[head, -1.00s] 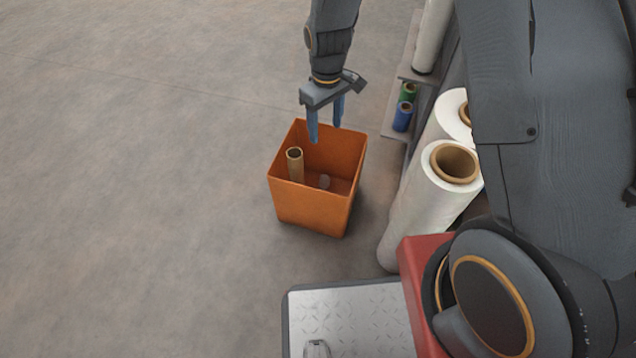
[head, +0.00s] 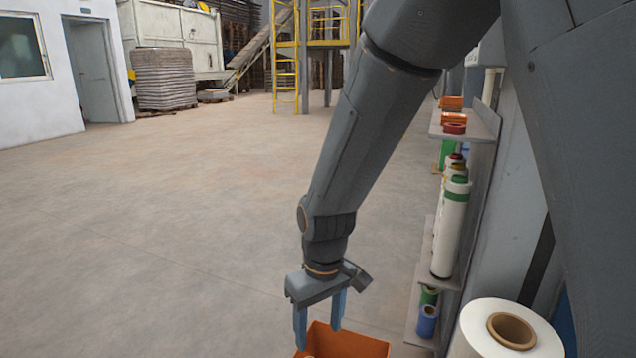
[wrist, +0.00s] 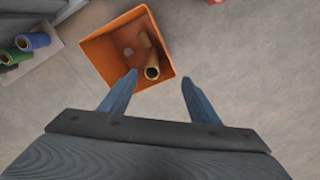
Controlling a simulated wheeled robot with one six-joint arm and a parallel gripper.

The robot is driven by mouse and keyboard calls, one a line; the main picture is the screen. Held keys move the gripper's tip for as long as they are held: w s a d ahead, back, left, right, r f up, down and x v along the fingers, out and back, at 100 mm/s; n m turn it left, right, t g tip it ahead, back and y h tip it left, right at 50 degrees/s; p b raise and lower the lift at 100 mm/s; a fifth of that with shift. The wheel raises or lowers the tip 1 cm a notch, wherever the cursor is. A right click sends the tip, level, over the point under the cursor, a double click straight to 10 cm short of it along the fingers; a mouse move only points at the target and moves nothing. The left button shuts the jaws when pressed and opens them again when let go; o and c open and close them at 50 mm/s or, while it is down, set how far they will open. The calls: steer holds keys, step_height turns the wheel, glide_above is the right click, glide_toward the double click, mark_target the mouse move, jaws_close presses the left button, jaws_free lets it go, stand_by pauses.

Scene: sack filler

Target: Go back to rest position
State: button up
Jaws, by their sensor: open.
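My gripper (head: 318,322) hangs at the end of my arm with its two blue fingers pointing down, open and empty. It is above the orange bin (head: 372,347), which shows only in part at the bottom of the head view. The wrist view shows my gripper (wrist: 160,95) with its fingers apart and the orange bin (wrist: 103,60) beyond them. A brown cardboard tube (wrist: 152,70) and a small pale piece (wrist: 128,51) are inside the bin. Nothing is between the fingers.
A wall shelf (head: 470,125) with several rolls stands to the right of my arm. A large white roll (head: 470,340) stands at the lower right. A green roll (head: 429,296) and a blue roll (head: 427,322) sit on the low shelf. The floor to the left is clear.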

steer(key=s+a+r, duration=0.1)
steer(key=s+r, duration=0.4)
steer(key=s, duration=0.4)
steer(key=s+a+r, duration=0.1)
steer(key=s+r, duration=0.4)
steer(key=s, duration=0.4)
steer(key=d+r+m+p, duration=0.3)
steer(key=d+r+p, duration=0.7)
steer(key=r+p, duration=0.3)
steer(key=d+r+m+p, duration=0.4)
steer(key=d+r+p, duration=0.7)
steer(key=p, duration=0.8)
step_height(320, 180, up, 2)
steer(key=shift+r+h, duration=0.25)
steer(key=shift+h, duration=0.05)
